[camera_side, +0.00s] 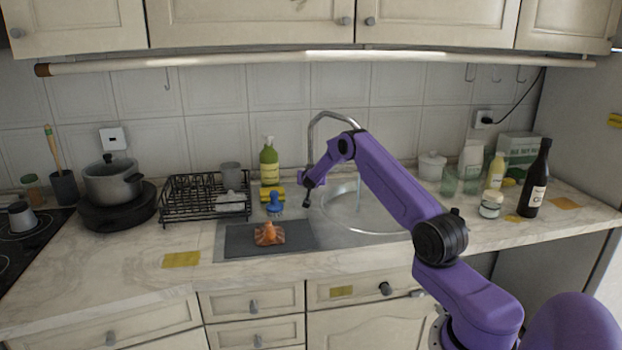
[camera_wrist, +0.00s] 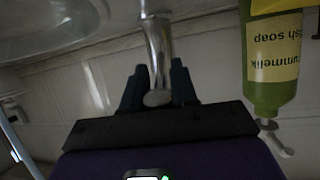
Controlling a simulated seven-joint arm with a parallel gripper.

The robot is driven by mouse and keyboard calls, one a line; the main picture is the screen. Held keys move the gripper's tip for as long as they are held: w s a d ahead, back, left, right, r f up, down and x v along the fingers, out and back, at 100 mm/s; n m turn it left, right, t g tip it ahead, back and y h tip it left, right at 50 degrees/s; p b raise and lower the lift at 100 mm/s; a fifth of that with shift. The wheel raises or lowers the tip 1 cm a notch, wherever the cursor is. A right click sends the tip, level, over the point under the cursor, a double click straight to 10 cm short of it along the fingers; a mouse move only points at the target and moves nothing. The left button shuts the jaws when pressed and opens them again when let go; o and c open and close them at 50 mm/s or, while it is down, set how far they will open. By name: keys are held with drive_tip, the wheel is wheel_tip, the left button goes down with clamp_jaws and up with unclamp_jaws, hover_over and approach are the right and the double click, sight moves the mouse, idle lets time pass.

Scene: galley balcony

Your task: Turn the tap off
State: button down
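The tap has a tall curved metal spout (camera_side: 333,115) at the back of the sink. A thin pale stream of water (camera_side: 358,186) seems to fall from it into the round basin (camera_side: 375,212). My gripper (camera_side: 308,197) is at the left of the tap, in front of the dish soap side. In the wrist view, my gripper's two dark fingers (camera_wrist: 158,72) stand on either side of a shiny metal part of the tap (camera_wrist: 155,45), whose rounded end (camera_wrist: 157,98) lies between them. Whether they press on it, I cannot tell.
A green soap bottle (camera_side: 269,163) stands close to my gripper; it also shows in the wrist view (camera_wrist: 272,75). A black dish rack (camera_side: 188,198), blue brush (camera_side: 274,204) and dark mat (camera_side: 240,240) are to the left. A wine bottle (camera_side: 535,182) and jars stand right.

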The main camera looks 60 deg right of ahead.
drive_tip(key=shift+f+h, duration=0.3)
drive_tip(key=shift+f, duration=0.05)
idle(0.3)
drive_tip(key=c, duration=1.2)
unclamp_jaws()
drive_tip(key=shift+o, duration=0.2)
drive_tip(key=shift+a, duration=0.1)
drive_tip(key=v, duration=1.7)
drive_tip(key=shift+s, duration=0.45)
drive_tip(key=shift+f, duration=0.1)
